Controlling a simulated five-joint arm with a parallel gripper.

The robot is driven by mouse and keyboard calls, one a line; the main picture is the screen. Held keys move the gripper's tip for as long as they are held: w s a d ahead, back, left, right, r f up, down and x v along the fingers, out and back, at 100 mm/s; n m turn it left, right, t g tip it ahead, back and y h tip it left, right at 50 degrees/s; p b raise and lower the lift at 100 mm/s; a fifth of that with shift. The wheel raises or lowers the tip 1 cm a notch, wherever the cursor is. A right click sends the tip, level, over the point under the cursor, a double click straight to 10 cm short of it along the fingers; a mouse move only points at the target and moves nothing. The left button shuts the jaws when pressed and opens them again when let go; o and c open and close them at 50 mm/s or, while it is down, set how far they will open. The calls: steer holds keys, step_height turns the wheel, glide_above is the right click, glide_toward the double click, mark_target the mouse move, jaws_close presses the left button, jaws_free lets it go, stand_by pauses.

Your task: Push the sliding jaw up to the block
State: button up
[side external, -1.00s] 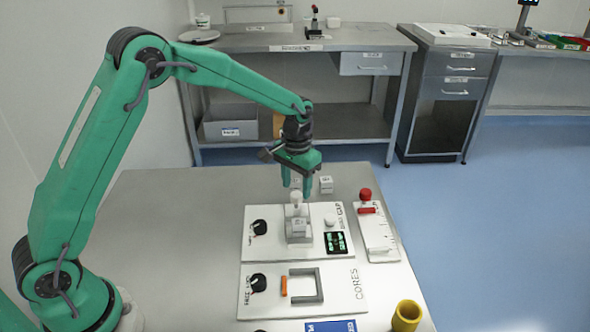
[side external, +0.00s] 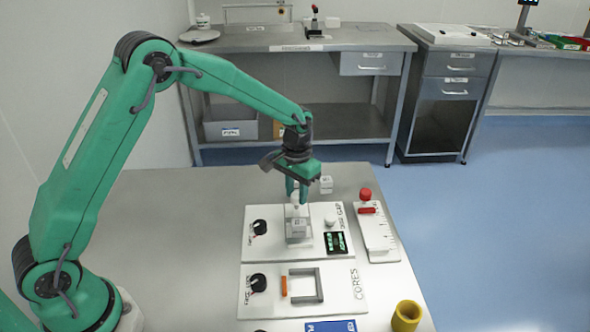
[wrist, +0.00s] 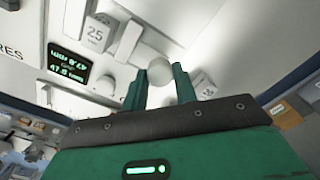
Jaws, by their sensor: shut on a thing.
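The gauge panel (side external: 260,240) lies on the table, with a small numbered block (side external: 298,228) on it; the block, marked 25, also shows in the wrist view (wrist: 96,34). The sliding jaw (wrist: 130,40) is a pale upright plate beside the block, with a white round knob (wrist: 160,68). My gripper (side external: 296,200) is above the panel, its fingers shut on the knob; in the wrist view the fingers (wrist: 161,82) stand either side of it. I cannot tell whether the jaw touches the block.
A second small block (side external: 326,182) stands on the table behind the panel. A white board with a red knob (side external: 366,194) is to the right. The CORES panel (side external: 250,303) is in front, and a yellow cup (side external: 406,316) stands front right.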

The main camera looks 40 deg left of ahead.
mark_target(297, 216)
steer(key=shift+s+d, duration=0.95)
steer(key=shift+s, duration=0.05)
steer(key=o, duration=1.1)
steer(key=shift+w+r, duration=0.1)
steer(key=shift+r, duration=0.35)
step_height(297, 216, up, 7)
